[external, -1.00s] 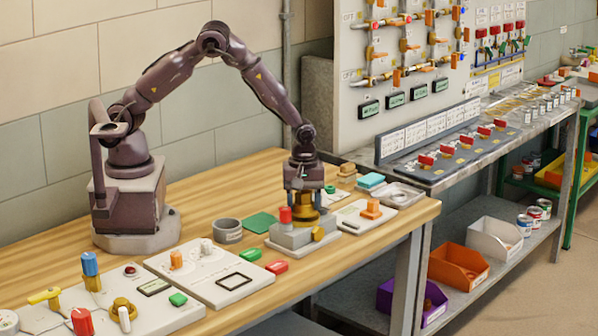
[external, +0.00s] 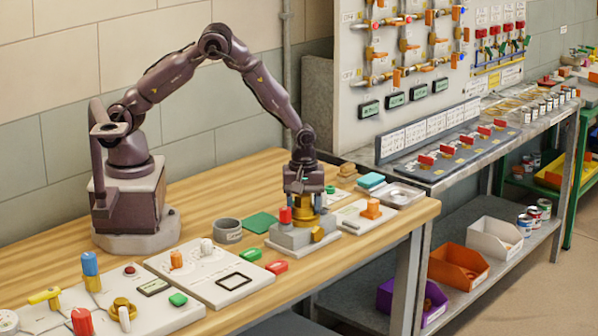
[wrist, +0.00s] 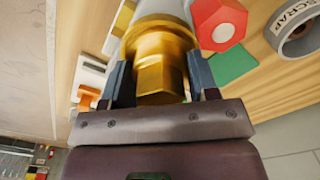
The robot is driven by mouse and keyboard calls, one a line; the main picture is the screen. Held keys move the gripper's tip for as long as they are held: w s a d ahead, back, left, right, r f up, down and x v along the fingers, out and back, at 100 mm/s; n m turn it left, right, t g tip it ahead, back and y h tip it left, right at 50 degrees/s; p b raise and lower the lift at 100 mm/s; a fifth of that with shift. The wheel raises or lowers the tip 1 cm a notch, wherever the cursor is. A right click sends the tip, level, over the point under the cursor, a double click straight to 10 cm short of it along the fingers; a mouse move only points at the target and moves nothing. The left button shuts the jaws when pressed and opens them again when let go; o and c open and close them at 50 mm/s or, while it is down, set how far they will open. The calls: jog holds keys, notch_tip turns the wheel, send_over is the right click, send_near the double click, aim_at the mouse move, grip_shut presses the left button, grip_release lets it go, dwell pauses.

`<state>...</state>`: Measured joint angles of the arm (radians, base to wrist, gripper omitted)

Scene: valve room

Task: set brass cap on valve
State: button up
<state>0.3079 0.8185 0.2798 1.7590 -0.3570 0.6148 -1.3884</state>
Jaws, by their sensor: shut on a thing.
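The brass cap (external: 306,205) shows in the external view between the fingers of my gripper (external: 304,192), low over the grey valve block. In the wrist view the cap (wrist: 160,68) has a hexagonal part between my two fingers (wrist: 160,82) and a wider round flange beyond it. My gripper is shut on the hexagonal part. The valve (external: 292,237) is a grey block on a pale plate, with a red knob (external: 285,215) at its left and a yellow part (external: 318,234) in front. The cap's lower edge is at the valve's top; whether it is fully seated cannot be told.
A grey SCRAP ring (external: 228,230) and a green mat (external: 260,224) lie left of the valve. Green (external: 250,254) and red (external: 275,266) blocks lie in front. A plate with an orange knob (external: 371,207) and a metal tray (external: 399,195) stand to the right.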

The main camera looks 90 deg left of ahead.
dwell(0.8)
jog(key=o, duration=1.1)
jog(key=shift+f, duration=0.1)
jog(key=shift+r, duration=4.05)
